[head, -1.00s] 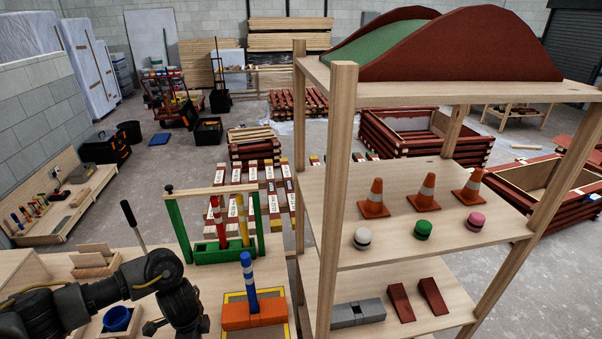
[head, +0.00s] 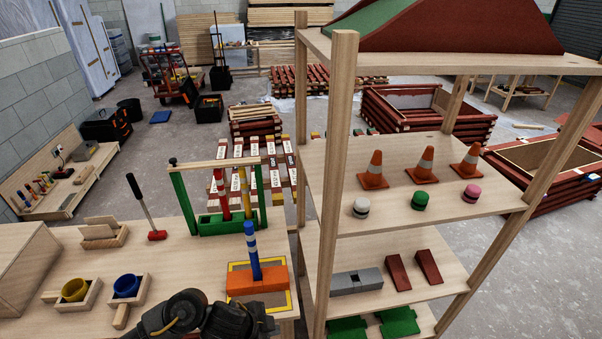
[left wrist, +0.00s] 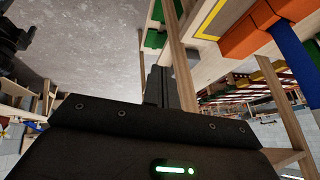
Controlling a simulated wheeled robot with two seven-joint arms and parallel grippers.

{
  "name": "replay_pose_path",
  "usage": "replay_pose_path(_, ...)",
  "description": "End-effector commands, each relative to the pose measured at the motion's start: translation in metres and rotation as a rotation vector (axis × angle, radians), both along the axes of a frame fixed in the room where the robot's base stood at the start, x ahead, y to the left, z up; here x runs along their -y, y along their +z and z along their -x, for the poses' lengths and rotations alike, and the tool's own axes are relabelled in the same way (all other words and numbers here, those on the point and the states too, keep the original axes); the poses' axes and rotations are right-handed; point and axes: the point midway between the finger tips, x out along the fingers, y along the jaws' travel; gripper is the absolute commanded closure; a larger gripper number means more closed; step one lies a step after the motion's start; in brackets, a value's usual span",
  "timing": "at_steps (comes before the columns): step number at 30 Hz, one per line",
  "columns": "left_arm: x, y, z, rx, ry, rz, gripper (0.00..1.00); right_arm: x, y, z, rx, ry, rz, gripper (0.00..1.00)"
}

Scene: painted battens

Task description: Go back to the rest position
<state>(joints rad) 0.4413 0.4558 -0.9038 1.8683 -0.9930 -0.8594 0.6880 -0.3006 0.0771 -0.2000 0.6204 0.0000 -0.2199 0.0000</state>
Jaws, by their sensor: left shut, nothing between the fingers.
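My left arm (head: 195,317) shows at the bottom edge of the head view, low in front of the workbench. Its fingertips cannot be made out there. In the left wrist view my left gripper (left wrist: 160,88) has its dark fingers together, with nothing between them. A blue batten with light bands (head: 252,250) stands upright in an orange block (head: 257,281) on a yellow-outlined mat (head: 292,296), apart from the gripper. My right gripper is not in view.
A wooden shelf unit (head: 344,190) with cones, pucks and blocks stands close on the right. The bench between mallet and green frame is clear.

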Motion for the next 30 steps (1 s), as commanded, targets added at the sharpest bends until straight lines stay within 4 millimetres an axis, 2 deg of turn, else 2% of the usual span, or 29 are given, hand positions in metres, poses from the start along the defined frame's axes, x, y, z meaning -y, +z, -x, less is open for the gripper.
replay_pose_path(1, 0.015, 0.007, 0.011, 0.016, 0.055, 0.060, 1.00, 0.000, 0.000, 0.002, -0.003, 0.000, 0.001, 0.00)
replay_pose_path(2, 0.021, 0.014, 0.013, 0.032, 0.097, 0.091, 1.00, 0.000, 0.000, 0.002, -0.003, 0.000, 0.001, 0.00)
replay_pose_path(5, 0.019, 0.033, 0.022, 0.056, 0.286, 0.164, 1.00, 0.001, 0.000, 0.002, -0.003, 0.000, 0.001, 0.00)
replay_pose_path(8, -0.010, 0.043, 0.036, 0.034, 0.500, 0.183, 1.00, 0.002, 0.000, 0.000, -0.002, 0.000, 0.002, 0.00)
replay_pose_path(12, -0.058, 0.043, 0.065, -0.035, 0.731, 0.154, 1.00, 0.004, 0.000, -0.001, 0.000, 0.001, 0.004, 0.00)
replay_pose_path(18, -0.112, 0.038, 0.111, -0.142, 0.947, 0.096, 1.00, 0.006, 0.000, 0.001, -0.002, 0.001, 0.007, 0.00)
replay_pose_path(27, -0.170, 0.035, 0.184, -0.299, 1.176, 0.008, 1.00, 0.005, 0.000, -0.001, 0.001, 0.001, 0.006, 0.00)
replay_pose_path(28, -0.173, 0.029, 0.188, -0.309, 1.187, 0.001, 1.00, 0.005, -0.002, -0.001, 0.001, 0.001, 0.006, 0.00)
replay_pose_path(30, -0.171, 0.002, 0.180, -0.312, 1.179, -0.004, 1.00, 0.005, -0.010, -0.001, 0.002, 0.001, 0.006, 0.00)
